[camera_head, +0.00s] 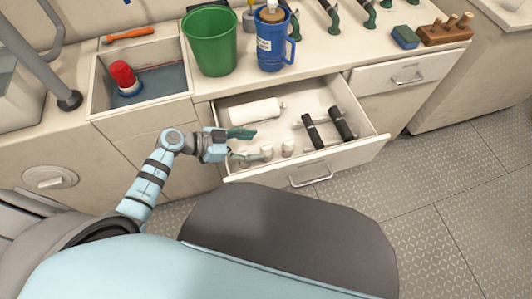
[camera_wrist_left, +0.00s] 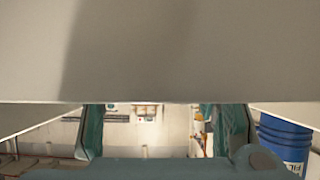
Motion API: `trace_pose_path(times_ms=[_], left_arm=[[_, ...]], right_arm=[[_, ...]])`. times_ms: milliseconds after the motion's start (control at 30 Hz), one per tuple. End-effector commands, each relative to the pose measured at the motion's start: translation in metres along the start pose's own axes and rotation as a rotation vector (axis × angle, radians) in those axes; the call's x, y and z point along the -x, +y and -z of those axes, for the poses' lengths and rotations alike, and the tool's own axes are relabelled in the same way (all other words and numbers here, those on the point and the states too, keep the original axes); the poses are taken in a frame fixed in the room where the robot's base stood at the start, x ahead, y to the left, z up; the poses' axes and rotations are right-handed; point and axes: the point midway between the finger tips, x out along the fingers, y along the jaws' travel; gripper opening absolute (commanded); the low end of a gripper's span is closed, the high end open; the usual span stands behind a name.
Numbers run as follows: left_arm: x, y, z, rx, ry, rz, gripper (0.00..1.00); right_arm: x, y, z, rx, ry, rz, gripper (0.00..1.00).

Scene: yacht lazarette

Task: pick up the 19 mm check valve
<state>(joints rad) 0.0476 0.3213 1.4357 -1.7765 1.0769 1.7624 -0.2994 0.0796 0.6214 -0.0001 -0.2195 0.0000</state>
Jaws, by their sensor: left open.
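An open drawer (camera_head: 374,148) holds small pale fittings near its front left: one (camera_head: 265,153) lies close to my left gripper and another (camera_head: 288,147) stands to its right. They are too small for me to tell which is the 19 mm check valve. My left gripper (camera_head: 246,134) is over the left part of the drawer, above and behind the fittings, and looks empty. In the left wrist view its teal fingers (camera_wrist_left: 160,128) are spread apart, with no fitting between them. My right gripper is out of view.
The drawer also holds a white roll (camera_head: 255,111) and two black-gripped tools (camera_head: 313,131). A sink (camera_head: 160,100) with a red-topped item (camera_head: 123,77), a green bucket (camera_head: 211,45) and a blue jug (camera_head: 271,45) are on the counter behind. A pale surface (camera_wrist_left: 160,50) fills the upper wrist view.

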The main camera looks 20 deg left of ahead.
Motion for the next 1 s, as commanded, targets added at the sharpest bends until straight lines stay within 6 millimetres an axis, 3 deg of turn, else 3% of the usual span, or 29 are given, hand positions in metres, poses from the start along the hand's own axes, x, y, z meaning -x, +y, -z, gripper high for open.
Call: trace_pose_path(times_ms=[100,167,400,767,1000], left_arm=[[-0.028,0.000,-0.003,0.002,0.004,-0.001,0.56],[-0.037,0.000,-0.002,0.001,0.003,-0.001,0.56],[-0.040,0.000,0.000,0.000,0.000,0.000,0.56],[-0.040,0.000,0.000,0.000,0.001,0.000,0.01],[-0.039,0.000,0.001,0.000,0.001,0.000,0.01]], right_arm=[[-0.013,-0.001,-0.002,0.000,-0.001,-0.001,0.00],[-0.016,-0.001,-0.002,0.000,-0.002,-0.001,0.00],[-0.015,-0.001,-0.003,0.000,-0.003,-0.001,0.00],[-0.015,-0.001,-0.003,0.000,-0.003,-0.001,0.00],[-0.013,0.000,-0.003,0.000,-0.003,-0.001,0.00]])
